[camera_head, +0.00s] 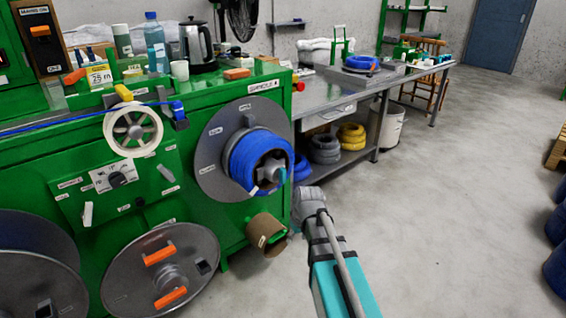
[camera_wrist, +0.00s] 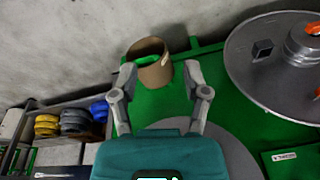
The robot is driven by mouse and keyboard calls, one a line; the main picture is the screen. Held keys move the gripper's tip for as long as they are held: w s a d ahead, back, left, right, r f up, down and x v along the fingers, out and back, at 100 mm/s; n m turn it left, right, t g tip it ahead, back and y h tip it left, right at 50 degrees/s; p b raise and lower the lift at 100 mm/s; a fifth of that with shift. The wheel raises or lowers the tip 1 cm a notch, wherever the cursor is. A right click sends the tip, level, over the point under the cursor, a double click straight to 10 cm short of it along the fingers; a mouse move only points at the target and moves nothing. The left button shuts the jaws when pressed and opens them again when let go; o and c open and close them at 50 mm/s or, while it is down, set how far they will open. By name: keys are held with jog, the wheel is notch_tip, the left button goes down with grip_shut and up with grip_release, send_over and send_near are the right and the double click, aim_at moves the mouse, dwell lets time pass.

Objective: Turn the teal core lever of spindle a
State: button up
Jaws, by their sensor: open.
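The spindle (camera_head: 215,165) is a grey flanged reel on the green machine front, wound with blue cable (camera_head: 246,158). A label above it starts with "SPINDLE"; its last letter is hard to read. A small teal lever (camera_head: 279,174) shows at the spindle's core, partly inside the blue coil. My gripper (camera_head: 298,205) is in front of the machine, just right of and below the coil, apart from the lever in the picture. In the wrist view my gripper (camera_wrist: 155,82) has its two fingers spread, with nothing held. The lever cannot be made out there.
A brown cardboard tube (camera_head: 264,234) on a green peg sits below the spindle; it also shows beyond my fingers in the wrist view (camera_wrist: 150,72). A grey reel with orange handles (camera_head: 150,272) is lower left. A steel bench (camera_head: 345,100) with coils beneath stands right.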

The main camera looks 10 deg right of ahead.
aim_at(285, 170)
jog(key=w+r+n+p, duration=0.1)
jog(key=w+r+p, duration=0.3)
jog(key=r+p, duration=0.4)
jog(key=w+r+n+t+p, duration=0.1)
jog(key=w+r+p, duration=0.2)
jog(key=r+p, duration=0.5)
jog(key=w+r+n+t+y+p, duration=0.1)
jog(key=w+r+p, duration=0.3)
jog(key=r+p, duration=0.4)
notch_tip(285, 170, up, 2)
jog(key=shift+w+d+r, duration=0.2)
jog(key=shift+w+d, duration=0.15)
jog(key=shift+d, duration=0.1)
jog(key=shift+f, duration=0.15)
jog(key=b+x, duration=1.3)
jog(key=shift+w+a+f, duration=0.15)
jog(key=shift+a+f, duration=0.05)
jog(key=shift+f, duration=0.05)
grip_shut()
